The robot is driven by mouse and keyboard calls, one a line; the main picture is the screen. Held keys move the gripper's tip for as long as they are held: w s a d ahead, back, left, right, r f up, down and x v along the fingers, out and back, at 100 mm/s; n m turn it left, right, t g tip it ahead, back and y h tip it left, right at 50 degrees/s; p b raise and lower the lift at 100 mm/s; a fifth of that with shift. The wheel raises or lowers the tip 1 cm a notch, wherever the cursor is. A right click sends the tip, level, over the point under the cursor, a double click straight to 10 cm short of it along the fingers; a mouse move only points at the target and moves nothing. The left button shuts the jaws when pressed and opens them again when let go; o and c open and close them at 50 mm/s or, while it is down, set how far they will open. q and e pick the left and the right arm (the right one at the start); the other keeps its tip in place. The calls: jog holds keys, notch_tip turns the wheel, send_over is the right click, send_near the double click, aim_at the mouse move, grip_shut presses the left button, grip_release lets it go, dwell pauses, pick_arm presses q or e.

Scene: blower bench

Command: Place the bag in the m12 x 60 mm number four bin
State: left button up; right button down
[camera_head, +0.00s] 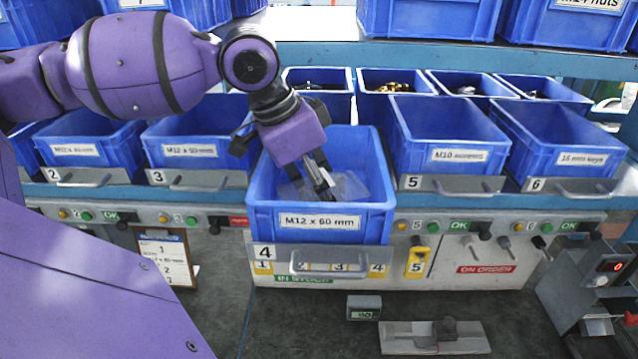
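The number four bin (375,222) is blue, labelled "M12 x 60 mm", and stands pulled forward of its neighbours at the centre. A clear, see-through bag (350,187) is inside it, towards the bottom. My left gripper (322,184) reaches down into the bin, with its grey fingertips at the bag. The fingers look close together, but I cannot tell whether they pinch the bag. The hand hides part of the bin's left side and the bag's left part. My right gripper is not in view.
Bin 3 (190,152) stands to the left and bin 5 (456,156) to the right. More bins fill the rows behind and above. Below, a grey counter holds a small display box (364,308) and a metal plate fixture (400,338).

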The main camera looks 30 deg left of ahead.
pick_arm(q)
jog(key=shift+o, duration=0.3)
jog(key=shift+r, duration=0.1)
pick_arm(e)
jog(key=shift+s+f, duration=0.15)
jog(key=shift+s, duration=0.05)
pick_arm(q)
jog(key=shift+r, duration=0.15)
jog(key=p+v, duration=0.1)
jog(key=v, duration=0.9)
jog(key=shift+s+a+r+p, duration=0.1)
jog(key=shift+a+r+p, duration=0.15)
jog(key=shift+p, duration=0.1)
jog(key=shift+s+r, duration=0.25)
jog(key=shift+r, duration=0.35)
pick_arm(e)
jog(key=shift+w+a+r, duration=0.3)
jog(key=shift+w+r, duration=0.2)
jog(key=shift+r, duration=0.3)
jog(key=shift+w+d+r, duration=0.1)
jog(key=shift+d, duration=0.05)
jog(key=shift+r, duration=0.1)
